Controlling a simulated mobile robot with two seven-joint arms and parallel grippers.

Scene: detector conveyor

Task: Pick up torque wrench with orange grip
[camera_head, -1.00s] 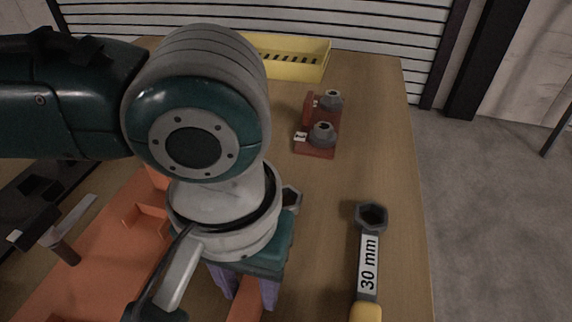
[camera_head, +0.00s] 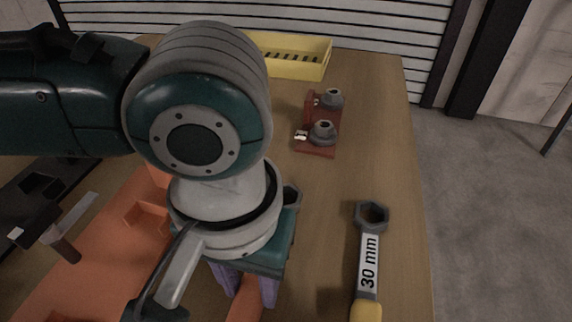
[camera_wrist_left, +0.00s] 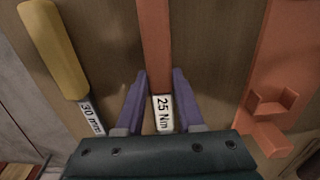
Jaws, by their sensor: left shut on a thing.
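The torque wrench with the orange grip (camera_head: 245,302) lies under my left arm in the head view, and most of it is hidden there. A grey hexagonal ring (camera_head: 292,195), probably its head, shows beside my wrist. The fingers also show in the left wrist view (camera_wrist_left: 159,85). My right gripper is not in view.
A yellow-handled 30 mm wrench (camera_head: 368,260) lies to the right, near the table edge. Red blocks with grey fittings (camera_head: 318,140) and a yellow crate (camera_head: 312,68) stand farther back. An orange tray (camera_head: 110,245) is on the left. Bare tabletop lies between the fittings and the wrench.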

